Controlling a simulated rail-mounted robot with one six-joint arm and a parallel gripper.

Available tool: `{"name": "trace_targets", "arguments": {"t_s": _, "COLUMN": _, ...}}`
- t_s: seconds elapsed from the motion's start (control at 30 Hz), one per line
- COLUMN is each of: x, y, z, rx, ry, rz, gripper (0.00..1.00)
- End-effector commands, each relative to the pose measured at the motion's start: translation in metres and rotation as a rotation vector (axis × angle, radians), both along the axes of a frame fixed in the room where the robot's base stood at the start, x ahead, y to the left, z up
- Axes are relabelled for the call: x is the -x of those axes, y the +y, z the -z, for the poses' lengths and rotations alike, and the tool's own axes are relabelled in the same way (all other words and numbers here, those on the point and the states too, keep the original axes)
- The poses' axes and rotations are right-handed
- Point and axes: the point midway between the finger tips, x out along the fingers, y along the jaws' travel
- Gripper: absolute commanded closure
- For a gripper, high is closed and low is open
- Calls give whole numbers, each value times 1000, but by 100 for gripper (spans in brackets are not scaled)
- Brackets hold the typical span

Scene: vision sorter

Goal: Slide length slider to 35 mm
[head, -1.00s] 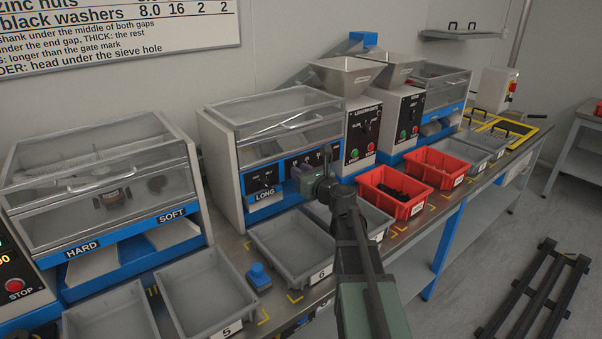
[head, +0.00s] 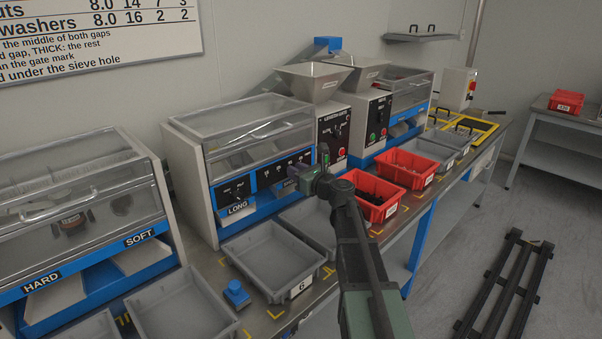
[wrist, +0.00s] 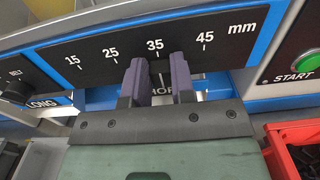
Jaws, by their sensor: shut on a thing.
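The length scale (wrist: 95,60) is a dark panel with white marks 15, 25, 35 and 45 mm, in the upper part of the wrist view. My gripper (wrist: 158,62) reaches up to it, with its two purple-grey fingers on either side of the 35 mark. The length slider (wrist: 160,78) is between the fingers, mostly hidden, with a thin pale line showing just below the 35. The fingers are shut on it with a gap between them. In the head view my gripper (head: 303,173) is at the front of the length gate machine (head: 190,185), right of the LONG label.
A dark knob (wrist: 15,88) is left of the scale and a green START button (wrist: 306,62) is right. A SHORT label is partly hidden behind the fingers. Below are a grey bin (head: 235,255) and a red bin (head: 392,208) with dark parts.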

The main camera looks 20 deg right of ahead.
Motion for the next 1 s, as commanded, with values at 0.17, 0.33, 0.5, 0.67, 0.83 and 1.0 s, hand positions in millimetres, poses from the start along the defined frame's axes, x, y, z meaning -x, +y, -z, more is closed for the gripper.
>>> {"name": "trace_targets", "arguments": {"t_s": 0.17, "x": 1, "y": 0, "z": 0, "rx": 0, "ry": 1, "rz": -1, "gripper": 64}}
{"name": "trace_targets", "arguments": {"t_s": 0.33, "x": 1, "y": 0, "z": 0, "rx": 0, "ry": 0, "rz": 0, "gripper": 51}}
{"name": "trace_targets", "arguments": {"t_s": 0.5, "x": 1, "y": 0, "z": 0, "rx": 0, "ry": 0, "rz": 0, "gripper": 51}}
{"name": "trace_targets", "arguments": {"t_s": 0.67, "x": 17, "y": -5, "z": 0, "rx": 0, "ry": 0, "rz": 2, "gripper": 51}}
{"name": "trace_targets", "arguments": {"t_s": 0.83, "x": 58, "y": -19, "z": 0, "rx": 0, "ry": 0, "rz": 3, "gripper": 51}}
{"name": "trace_targets", "arguments": {"t_s": 1.0, "x": 92, "y": -32, "z": 0, "rx": 0, "ry": 0, "rz": 2, "gripper": 51}}
